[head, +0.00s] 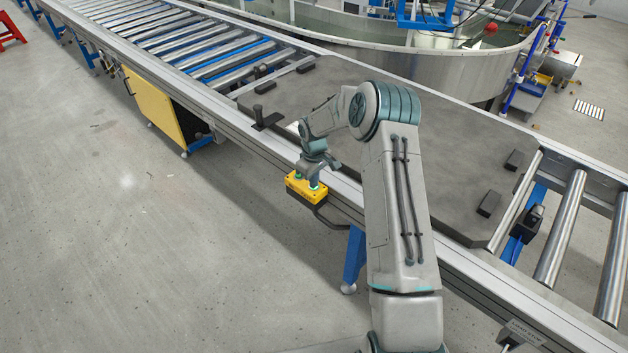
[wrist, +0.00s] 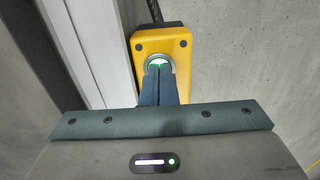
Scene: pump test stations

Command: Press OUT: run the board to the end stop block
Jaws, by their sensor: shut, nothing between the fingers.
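The board (head: 450,130) is a large dark grey plate with cut corners, lying flat on the roller conveyor. A small black block (head: 535,214), which looks like the end stop block, stands just beyond the board's right edge, with a gap between them. The yellow button box (head: 307,196) hangs on the conveyor's near side. The wrist view shows the box (wrist: 142,46) with a green button (wrist: 158,62). My gripper (wrist: 158,70) is shut and empty, its fingertips over that button. I cannot tell whether they touch or press it. My fingers hide the box's lower part.
Several dark blocks stand on the board, such as one at its right end (head: 489,203). A black upright handle (head: 262,117) is at its near left. Bare rollers (head: 560,229) lie to the right. A round metal tank (head: 440,75) stands behind. The floor in front is clear.

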